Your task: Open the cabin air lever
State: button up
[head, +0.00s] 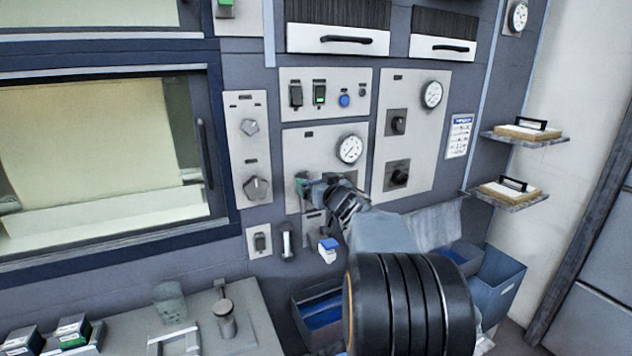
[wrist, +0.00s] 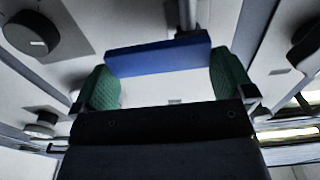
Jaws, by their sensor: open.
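A grey stem rises behind the bar. In the head view my gripper hides this bar. No readable label confirms that it is the cabin air lever.
Dark knobs (head: 398,122) sit on the panel to the right. A blue-topped white part (head: 328,245) sticks out below my gripper. An oven window (head: 100,150) with a dark handle is at left. Blue bins (head: 497,280) stand low at right.

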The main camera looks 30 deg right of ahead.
jog(key=shift+w+d, duration=0.1)
jog(key=shift+w, duration=0.6)
jog(key=shift+c, duration=0.5)
jog(key=c, duration=0.8)
